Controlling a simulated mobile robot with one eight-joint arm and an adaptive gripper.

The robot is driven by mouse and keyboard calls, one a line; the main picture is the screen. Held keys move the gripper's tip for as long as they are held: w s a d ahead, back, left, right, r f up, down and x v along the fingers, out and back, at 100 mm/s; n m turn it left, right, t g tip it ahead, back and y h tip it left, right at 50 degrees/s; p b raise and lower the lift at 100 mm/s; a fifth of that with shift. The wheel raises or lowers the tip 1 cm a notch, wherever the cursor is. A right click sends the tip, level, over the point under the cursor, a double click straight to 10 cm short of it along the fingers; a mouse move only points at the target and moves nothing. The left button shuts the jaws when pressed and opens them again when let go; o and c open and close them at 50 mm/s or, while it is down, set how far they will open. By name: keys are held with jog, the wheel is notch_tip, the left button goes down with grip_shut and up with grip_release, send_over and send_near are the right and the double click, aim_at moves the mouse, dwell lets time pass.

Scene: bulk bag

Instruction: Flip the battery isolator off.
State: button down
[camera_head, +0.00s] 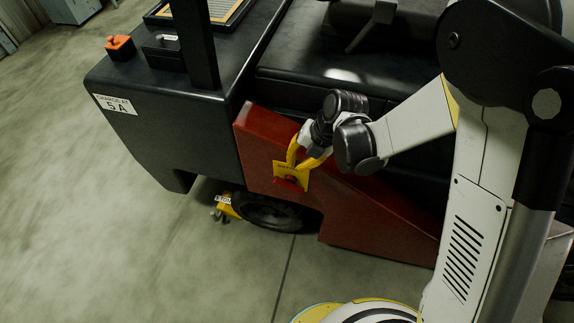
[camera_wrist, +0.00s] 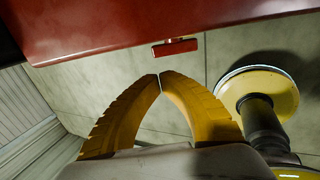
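The battery isolator is a red switch handle (camera_head: 290,181) on a yellow plate (camera_head: 282,168), mounted on the red side panel (camera_head: 262,143) of a dark truck. In the wrist view the red handle (camera_wrist: 175,47) sticks out below the red panel (camera_wrist: 130,25), just ahead of the fingertips and slightly right. My gripper (camera_head: 296,164) has yellow fingers and stands in front of the plate's upper part, partly covering it. In the wrist view its fingertips (camera_wrist: 159,77) meet with nothing between them. A gap shows between tips and handle there; contact is not visible.
The truck's black body (camera_head: 165,110) carries a "5A" label (camera_head: 116,105) and an orange object (camera_head: 120,47) on top. A black post (camera_head: 196,45) rises from it. A wheel (camera_head: 268,213) and a small yellow object (camera_head: 228,207) sit below. Floor at left is clear.

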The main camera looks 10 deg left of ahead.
aim_at(280, 182)
jog(key=b+x, duration=0.6)
jog(key=x, duration=0.7)
jog(key=shift+f, duration=0.3)
